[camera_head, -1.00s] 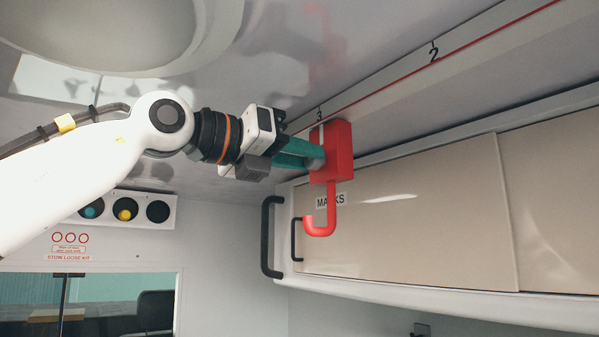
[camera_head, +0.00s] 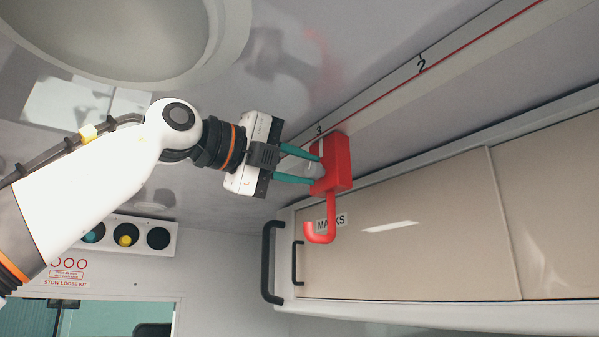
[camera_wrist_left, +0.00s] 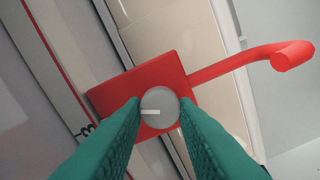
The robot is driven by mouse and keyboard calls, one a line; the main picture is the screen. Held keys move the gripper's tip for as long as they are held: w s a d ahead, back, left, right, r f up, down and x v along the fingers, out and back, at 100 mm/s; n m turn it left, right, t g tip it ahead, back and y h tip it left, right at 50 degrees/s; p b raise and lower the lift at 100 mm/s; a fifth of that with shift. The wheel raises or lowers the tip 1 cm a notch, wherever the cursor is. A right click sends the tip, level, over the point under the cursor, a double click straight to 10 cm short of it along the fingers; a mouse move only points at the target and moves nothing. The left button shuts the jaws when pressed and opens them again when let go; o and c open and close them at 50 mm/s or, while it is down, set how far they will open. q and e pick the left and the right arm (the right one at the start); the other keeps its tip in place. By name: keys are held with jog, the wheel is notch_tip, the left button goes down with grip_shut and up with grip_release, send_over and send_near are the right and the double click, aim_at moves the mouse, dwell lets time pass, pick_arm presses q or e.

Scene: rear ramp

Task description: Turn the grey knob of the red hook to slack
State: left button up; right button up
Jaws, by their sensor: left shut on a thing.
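The round grey knob (camera_wrist_left: 160,106) is on the block's face, with a white line pointing left in that view. My left gripper (camera_head: 314,170) has its teal fingers one above the other, shut on the knob from either side. In the head view the fingers partly hide the knob. My right gripper is in neither view.
A rail with a red line (camera_head: 470,42) and number marks runs along the ceiling. Beige cabinet doors (camera_head: 410,225) with a MASKS label lie behind and below the hook.

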pick_arm(q)
jog(key=shift+n, duration=0.8)
jog(key=o, duration=1)
jog(key=shift+b, duration=0.3)
jog(key=shift+s+a+f, duration=0.1)
jog(key=shift+s+a, duration=0.05)
jog(key=shift+a, duration=0.1)
jog(key=b+v, duration=0.4)
jog(key=v, duration=0.7)
jog(key=shift+s+a, duration=0.1)
jog(key=shift+a, duration=0.05)
